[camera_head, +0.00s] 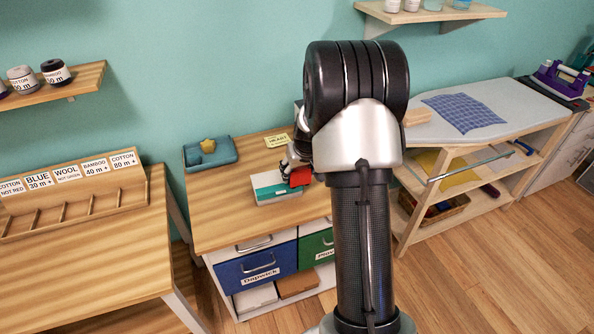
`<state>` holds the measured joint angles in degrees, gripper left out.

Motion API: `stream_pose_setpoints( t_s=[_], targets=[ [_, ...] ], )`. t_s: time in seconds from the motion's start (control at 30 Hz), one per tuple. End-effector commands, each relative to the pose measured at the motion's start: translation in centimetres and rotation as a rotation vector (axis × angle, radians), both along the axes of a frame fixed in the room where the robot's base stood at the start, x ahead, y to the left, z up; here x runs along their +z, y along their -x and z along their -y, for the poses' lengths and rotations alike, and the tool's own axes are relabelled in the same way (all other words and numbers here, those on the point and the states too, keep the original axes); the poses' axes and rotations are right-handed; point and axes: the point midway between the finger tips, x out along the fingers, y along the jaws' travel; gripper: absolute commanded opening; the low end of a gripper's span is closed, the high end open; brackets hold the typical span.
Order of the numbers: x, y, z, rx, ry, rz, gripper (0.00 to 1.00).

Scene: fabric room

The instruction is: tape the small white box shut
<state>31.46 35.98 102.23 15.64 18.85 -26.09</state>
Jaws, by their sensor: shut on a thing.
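The small white box (266,181) sits on the wooden desk between the two side tables, with a teal band (277,191) along its front part. My gripper (298,167) points down over the right end of the box, partly hidden by my own arm. It is shut on a small red thing (300,177), perhaps a tape holder, at the right end of the box. I cannot tell whether the red thing touches the box. The fingertips are too small to make out clearly.
A blue tray with a yellow thing (208,146) stands at the desk's back left. A yellow note (277,140) lies behind the box. Drawers (257,267) are below. A labelled rack (75,196) is left; an ironing surface with blue cloth (462,112) is right. The desk's front left is clear.

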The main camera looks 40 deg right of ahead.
Motion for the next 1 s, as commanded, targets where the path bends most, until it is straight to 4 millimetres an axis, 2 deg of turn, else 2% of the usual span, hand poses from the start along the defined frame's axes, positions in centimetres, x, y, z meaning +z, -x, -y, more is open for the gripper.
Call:
stream_pose_setpoints(
  t_s=[0.17,0.7,1.0],
  targets=[
    [0.8,0.0,0.0,0.0,0.0,0.0,0.27],
    [6.1,-0.1,0.0,0.0,0.002,0.003,0.27],
    [6.1,0.0,0.0,0.0,0.001,0.002,0.27]
  ],
)
